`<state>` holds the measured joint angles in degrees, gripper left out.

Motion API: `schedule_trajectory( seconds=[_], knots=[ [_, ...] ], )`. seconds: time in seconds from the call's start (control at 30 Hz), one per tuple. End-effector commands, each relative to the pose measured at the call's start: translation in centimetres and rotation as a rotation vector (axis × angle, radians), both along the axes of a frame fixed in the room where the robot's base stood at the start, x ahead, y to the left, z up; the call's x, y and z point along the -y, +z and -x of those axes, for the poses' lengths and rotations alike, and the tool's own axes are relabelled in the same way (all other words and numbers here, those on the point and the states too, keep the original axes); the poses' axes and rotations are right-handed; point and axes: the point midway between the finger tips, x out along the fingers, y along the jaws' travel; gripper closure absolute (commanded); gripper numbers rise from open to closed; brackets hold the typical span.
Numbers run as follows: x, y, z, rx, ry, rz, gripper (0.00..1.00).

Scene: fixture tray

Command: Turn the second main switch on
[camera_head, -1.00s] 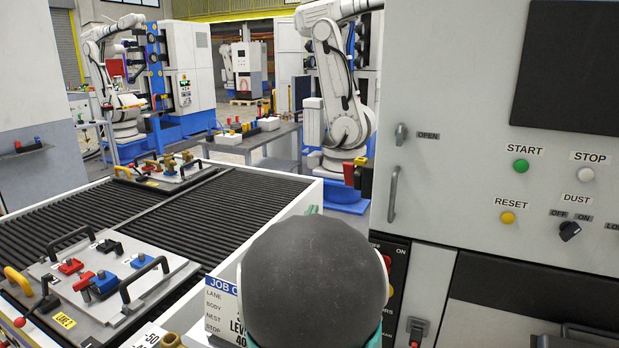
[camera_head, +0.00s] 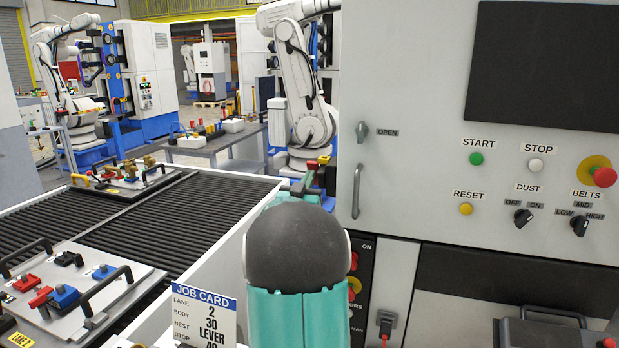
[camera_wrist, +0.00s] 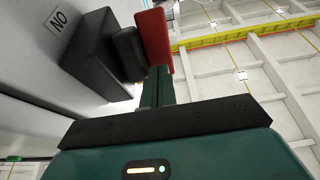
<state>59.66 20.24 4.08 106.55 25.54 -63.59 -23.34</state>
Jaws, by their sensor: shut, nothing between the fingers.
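A switch with a black body (camera_wrist: 95,60) and a red handle (camera_wrist: 155,40) fills the upper part of the wrist view. A small label (camera_wrist: 60,20) beside it appears upside down and reads ON. In the head view a red and black switch part (camera_head: 323,165) shows at the cabinet's left edge, partly behind my arm. Whether it is the second main switch cannot be told. My gripper (camera_wrist: 155,88) is shut and empty, its fingers close to the red handle; contact cannot be told. In the head view my gripper (camera_head: 298,188) is partly hidden by my arm.
The grey cabinet (camera_head: 410,80) stands close on the right, with buttons, dials and a door handle (camera_head: 356,190). A job card (camera_head: 205,310) stands in front of the conveyor (camera_head: 130,215), which carries a fixture tray (camera_head: 130,285). A lower red-handled switch (camera_head: 386,325) sits beneath the cabinet.

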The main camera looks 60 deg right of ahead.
Motion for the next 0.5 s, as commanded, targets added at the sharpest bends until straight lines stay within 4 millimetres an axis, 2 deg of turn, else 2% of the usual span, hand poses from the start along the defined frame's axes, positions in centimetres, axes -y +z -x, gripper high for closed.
schedule_trajectory(
  seconds=[0.13, 0.5],
  knots=[
    [0.89, 0.4, -0.16, 0.0, 0.0, 0.0, 1.0],
    [0.99, 0.48, -0.19, 0.0, 0.0, -0.003, 1.0]
  ],
)
